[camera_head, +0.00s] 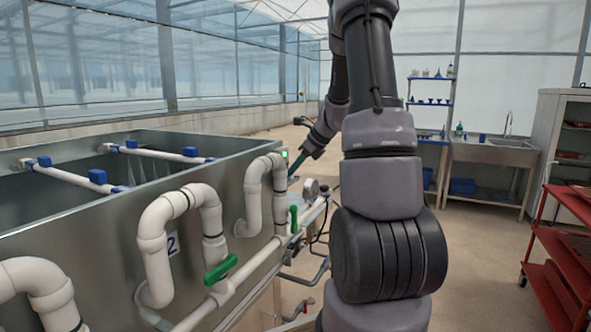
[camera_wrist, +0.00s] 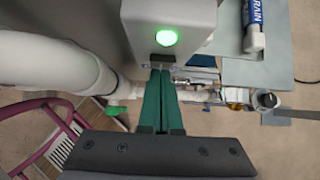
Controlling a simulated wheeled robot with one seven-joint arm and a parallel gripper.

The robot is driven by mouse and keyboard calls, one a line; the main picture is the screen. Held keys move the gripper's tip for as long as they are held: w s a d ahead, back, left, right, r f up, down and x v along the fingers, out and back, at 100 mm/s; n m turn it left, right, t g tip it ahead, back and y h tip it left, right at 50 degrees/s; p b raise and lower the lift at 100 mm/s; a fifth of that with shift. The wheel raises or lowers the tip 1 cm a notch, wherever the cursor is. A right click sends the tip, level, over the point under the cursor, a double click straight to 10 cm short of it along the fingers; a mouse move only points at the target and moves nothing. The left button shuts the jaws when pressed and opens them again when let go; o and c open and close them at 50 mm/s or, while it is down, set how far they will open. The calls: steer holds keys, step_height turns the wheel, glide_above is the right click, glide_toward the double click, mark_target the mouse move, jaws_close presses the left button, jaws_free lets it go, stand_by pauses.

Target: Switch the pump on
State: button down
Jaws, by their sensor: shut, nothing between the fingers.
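The pump's control box (camera_wrist: 150,18) is a pale grey box at the top of the wrist view. A round green lamp (camera_wrist: 166,38) on it is lit; it also shows as a small green glow in the head view (camera_head: 284,154). My gripper (camera_wrist: 160,72) is shut and empty, its two teal fingers together. The fingertips are at the box's lower edge, just below the lamp; whether they touch it I cannot tell. A switch there is hidden or too small to make out. In the head view my gripper (camera_head: 294,169) is beside the tank's far right corner.
A metal tank (camera_head: 225,160) with white pipes (camera_head: 155,240) and a green valve handle (camera_head: 221,269) fills the left. A round gauge (camera_head: 311,188) is close to my gripper. A red cart (camera_head: 560,250) stands right.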

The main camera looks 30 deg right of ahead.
steer(key=shift+r, duration=0.2)
steer(key=shift+r, duration=0.65)
